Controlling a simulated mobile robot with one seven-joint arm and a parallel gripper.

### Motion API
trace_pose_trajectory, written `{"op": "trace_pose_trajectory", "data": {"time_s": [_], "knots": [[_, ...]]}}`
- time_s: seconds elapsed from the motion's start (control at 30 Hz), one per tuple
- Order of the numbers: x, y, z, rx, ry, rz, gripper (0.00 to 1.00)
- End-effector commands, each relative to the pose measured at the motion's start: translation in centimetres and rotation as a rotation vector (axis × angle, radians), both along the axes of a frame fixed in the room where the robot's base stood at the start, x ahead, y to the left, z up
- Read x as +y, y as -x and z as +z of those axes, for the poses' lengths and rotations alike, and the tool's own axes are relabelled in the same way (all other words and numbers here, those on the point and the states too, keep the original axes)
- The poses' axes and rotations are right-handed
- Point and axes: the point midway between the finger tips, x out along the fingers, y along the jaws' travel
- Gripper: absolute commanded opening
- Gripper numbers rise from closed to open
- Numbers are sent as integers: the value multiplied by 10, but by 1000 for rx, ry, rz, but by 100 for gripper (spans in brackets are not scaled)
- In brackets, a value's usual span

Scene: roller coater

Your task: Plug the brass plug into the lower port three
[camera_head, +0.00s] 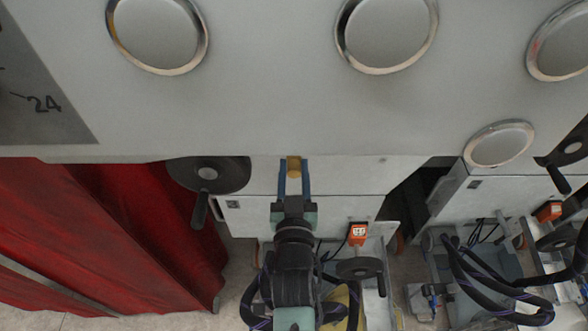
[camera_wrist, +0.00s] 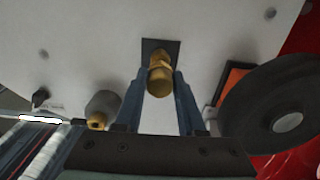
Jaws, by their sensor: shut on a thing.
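My gripper (camera_head: 293,180) reaches up to the pale machine panel in the head view. Its two blue fingers are shut on the brass plug (camera_head: 293,167). In the wrist view the brass plug (camera_wrist: 160,76) sits between the fingertips of my gripper (camera_wrist: 161,92). Its far end overlaps a dark square port plate (camera_wrist: 148,45) on the pale panel. I cannot tell whether the plug's tip is inside the port or just in front of it. No port number is readable in either view.
A black handwheel (camera_wrist: 265,112) stands right of the gripper in the wrist view. A grey fitting with a brass end (camera_wrist: 102,106) is at left. In the head view, a black handwheel (camera_head: 208,173) and red curtain (camera_head: 120,235) lie left; hoses (camera_head: 470,275) lie right.

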Motion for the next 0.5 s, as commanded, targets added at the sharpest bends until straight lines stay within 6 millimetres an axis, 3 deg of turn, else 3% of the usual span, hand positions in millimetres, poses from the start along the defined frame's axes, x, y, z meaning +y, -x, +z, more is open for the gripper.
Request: {"op": "trace_pose_trajectory", "data": {"time_s": [0.5], "knots": [[0,-10,1,-1,0,0,0]]}}
